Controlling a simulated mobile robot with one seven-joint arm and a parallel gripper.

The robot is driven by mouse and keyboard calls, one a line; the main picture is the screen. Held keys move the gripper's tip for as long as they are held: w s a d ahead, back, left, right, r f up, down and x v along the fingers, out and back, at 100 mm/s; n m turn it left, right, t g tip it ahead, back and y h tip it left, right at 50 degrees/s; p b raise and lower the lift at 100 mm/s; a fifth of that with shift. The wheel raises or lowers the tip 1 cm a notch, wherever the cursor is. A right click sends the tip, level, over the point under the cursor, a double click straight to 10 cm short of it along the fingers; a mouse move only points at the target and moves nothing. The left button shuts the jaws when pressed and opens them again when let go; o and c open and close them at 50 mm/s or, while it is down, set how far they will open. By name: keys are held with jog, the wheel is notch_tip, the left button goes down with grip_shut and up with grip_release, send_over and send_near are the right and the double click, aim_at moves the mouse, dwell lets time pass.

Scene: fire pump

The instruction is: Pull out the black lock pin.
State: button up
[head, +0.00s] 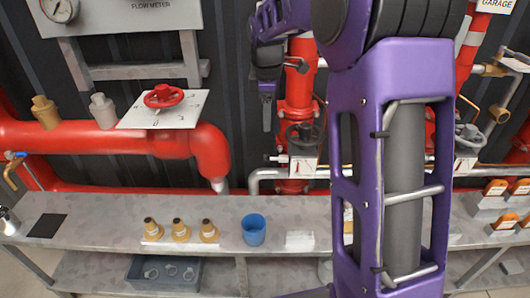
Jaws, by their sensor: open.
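My gripper (268,100) shows in part at the upper middle, behind my large purple arm. One dark finger hangs down, left of the red vertical pipe (297,85), and the other finger cannot be made out. The gripper is open and nothing shows in it. A dark handwheel (302,134) sits on that pipe, above a small white plate (304,166). A thin, small part (278,158) sticks out left of the plate. I cannot tell whether it is the black lock pin. No lock pin can be clearly made out, and my arm hides the area to the right.
A grey bench (100,210) runs below the pipes, with several brass nozzles (180,231) and a blue cup (254,229) on it. A red handwheel (164,96) tops the left pipe. A second dark handwheel (469,138) stands right of my arm. Orange-topped blocks (497,187) are at right.

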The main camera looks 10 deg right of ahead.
aim_at(266, 156)
jog(key=w+f, duration=0.1)
jog(key=f, duration=0.4)
jog(key=w+f+b, duration=0.1)
jog(key=f, duration=0.5)
jog(key=w+f+b, duration=0.1)
jog(key=f, duration=0.4)
jog(key=shift+w+d+f, duration=0.1)
jog(key=shift+d+f, duration=0.2)
grip_shut()
dwell(0.6)
